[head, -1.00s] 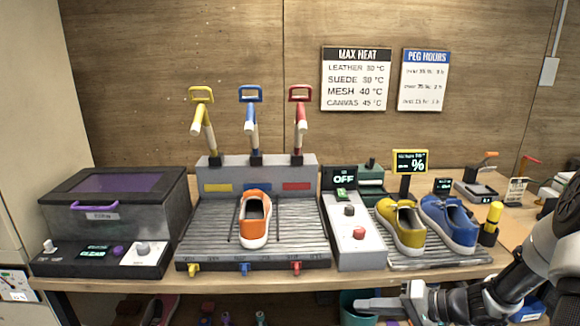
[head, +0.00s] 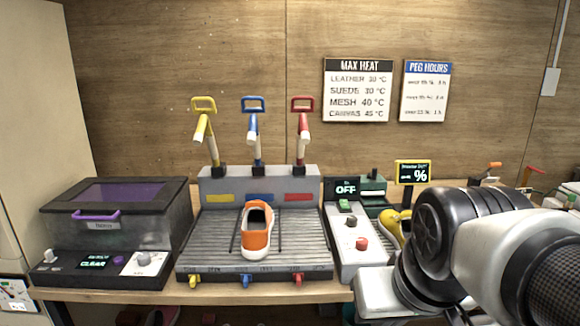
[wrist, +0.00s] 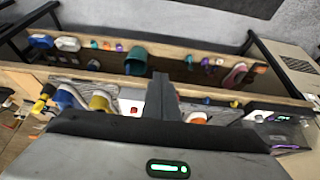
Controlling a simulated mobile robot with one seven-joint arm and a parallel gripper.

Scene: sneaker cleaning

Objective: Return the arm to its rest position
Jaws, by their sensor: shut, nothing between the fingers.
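My gripper (wrist: 163,98) is shut and empty in the wrist view, its fingers together near the middle of the picture. It hangs over the front of the workbench, with a lower shelf (wrist: 200,88) and the bench things seen around it. In the head view my arm fills the lower right; I cannot make out the fingertips there. An orange shoe (head: 257,232) stands on the grey ribbed tray (head: 205,240), apart from my arm. A yellow shoe (head: 392,225) is partly hidden behind my arm. It also shows in the wrist view (wrist: 100,101), beside a blue shoe (wrist: 68,97).
A box with a purple lid (head: 117,200) stands at the left. A control box with an OFF display (head: 346,188) stands right of the tray, close to my arm. A teal bin (wrist: 137,60) and small items sit on the lower shelf.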

